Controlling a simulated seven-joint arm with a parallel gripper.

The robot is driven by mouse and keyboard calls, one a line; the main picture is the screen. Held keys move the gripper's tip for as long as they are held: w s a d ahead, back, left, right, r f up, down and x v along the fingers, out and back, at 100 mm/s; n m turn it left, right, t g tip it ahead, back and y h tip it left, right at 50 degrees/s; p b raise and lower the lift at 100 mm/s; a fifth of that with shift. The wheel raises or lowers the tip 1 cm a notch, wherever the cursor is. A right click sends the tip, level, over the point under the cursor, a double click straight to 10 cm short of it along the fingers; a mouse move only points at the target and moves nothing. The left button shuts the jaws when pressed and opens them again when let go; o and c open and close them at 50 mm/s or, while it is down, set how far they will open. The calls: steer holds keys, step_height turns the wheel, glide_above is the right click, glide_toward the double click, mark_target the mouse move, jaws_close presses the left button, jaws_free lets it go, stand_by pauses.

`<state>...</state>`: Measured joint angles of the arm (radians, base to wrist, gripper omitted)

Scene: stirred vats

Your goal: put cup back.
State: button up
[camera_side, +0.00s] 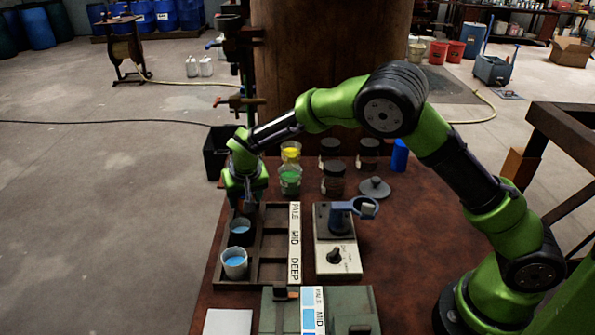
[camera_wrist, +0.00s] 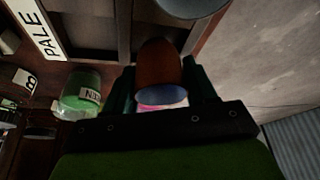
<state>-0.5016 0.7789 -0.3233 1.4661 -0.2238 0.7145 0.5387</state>
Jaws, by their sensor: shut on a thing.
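My gripper (camera_side: 246,198) hangs over the far, PALE end of the dark rack (camera_side: 263,284) in the side view. In the wrist view its two fingers (camera_wrist: 165,88) are shut on a brownish cup (camera_wrist: 159,62). A bluish oval shows at the cup's near end. The side view shows this cup only as a dark shape under the fingers, so I cannot tell whether it touches the rack. Two other cups with blue liquid stand in the rack's left column: a dark one (camera_side: 240,239) by MID and a paler one (camera_side: 235,270) by DEEP.
Dark jars (camera_side: 333,184) and a loose lid (camera_side: 374,187) stand behind. A device with a dial (camera_side: 335,262) sits right of the rack. A green case (camera_side: 355,312) lies in front.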

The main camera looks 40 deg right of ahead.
steer(key=shift+f, duration=0.5)
steer(key=shift+f, duration=0.55)
